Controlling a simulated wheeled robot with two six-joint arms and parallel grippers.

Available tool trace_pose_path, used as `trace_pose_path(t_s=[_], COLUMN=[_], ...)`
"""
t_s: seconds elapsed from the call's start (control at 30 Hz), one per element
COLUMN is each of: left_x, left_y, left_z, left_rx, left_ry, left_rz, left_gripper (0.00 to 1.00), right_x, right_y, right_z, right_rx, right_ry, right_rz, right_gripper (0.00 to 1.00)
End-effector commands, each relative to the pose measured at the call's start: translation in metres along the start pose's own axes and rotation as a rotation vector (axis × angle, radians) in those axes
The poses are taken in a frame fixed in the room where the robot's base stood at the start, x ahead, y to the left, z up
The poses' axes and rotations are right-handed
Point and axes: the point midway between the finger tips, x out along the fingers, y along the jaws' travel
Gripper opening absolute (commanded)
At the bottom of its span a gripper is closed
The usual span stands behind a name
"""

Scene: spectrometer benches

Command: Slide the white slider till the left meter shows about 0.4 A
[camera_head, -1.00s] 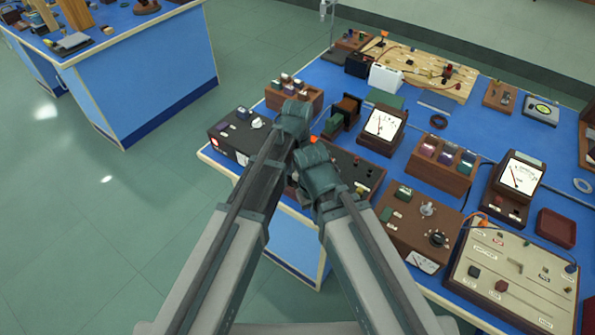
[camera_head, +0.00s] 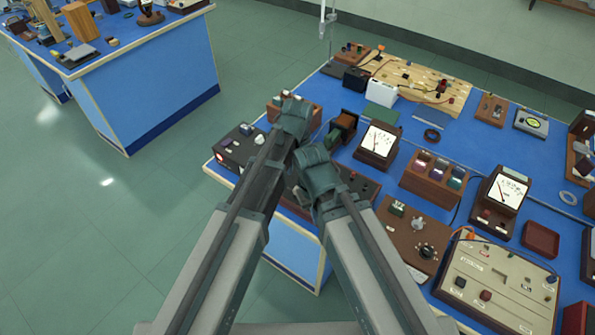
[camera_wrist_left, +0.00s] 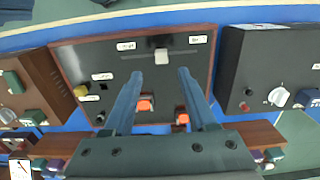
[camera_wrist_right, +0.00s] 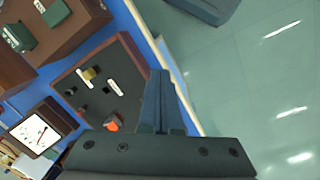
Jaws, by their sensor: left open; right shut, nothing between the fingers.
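In the head view my left gripper (camera_head: 293,118) hides the slider. My right gripper (camera_wrist_right: 160,75) is shut and empty, over the box's edge near the bench rim. The left meter (camera_head: 379,140) has a white dial, also in the right wrist view (camera_wrist_right: 36,135); its reading is too small to tell.
Orange plugs (camera_wrist_left: 145,103) stand on the box between my left fingers. A black box with a white knob (camera_wrist_left: 278,97) is close on the right. A second meter (camera_head: 503,192) and a beige panel (camera_head: 490,283) are farther right. Floor is clear left of the bench.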

Motion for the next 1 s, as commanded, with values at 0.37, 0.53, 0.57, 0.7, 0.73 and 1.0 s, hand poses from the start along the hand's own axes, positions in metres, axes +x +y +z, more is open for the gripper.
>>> trace_pose_path(t_s=[0.37,0.53,0.57,0.7,0.73,1.0], left_x=[-0.057,-0.060,-0.059,-0.059,-0.059,-0.050], left_y=[0.000,0.000,0.000,0.000,0.000,0.016], left_z=[0.000,0.000,0.000,0.000,0.000,0.072], left_rx=[0.000,0.000,0.000,0.000,0.000,-0.118], left_ry=[0.000,0.000,0.000,0.000,0.000,-0.030], left_rz=[0.000,0.000,0.000,0.000,0.000,-0.026], left_gripper=[0.57,0.57,0.57,0.57,0.57,0.57], right_x=[-0.057,-0.059,-0.059,-0.058,-0.058,-0.049], right_y=[0.005,0.006,0.006,0.006,0.006,0.012], right_z=[0.003,0.004,0.004,0.003,0.003,-0.009], right_rx=[-0.002,-0.002,-0.002,-0.002,-0.002,-0.009], right_ry=[0.000,0.000,0.000,0.000,0.000,0.009], right_rz=[0.000,0.000,0.000,0.000,0.000,-0.012], right_gripper=[0.00,0.00,0.00,0.00,0.02,0.50])
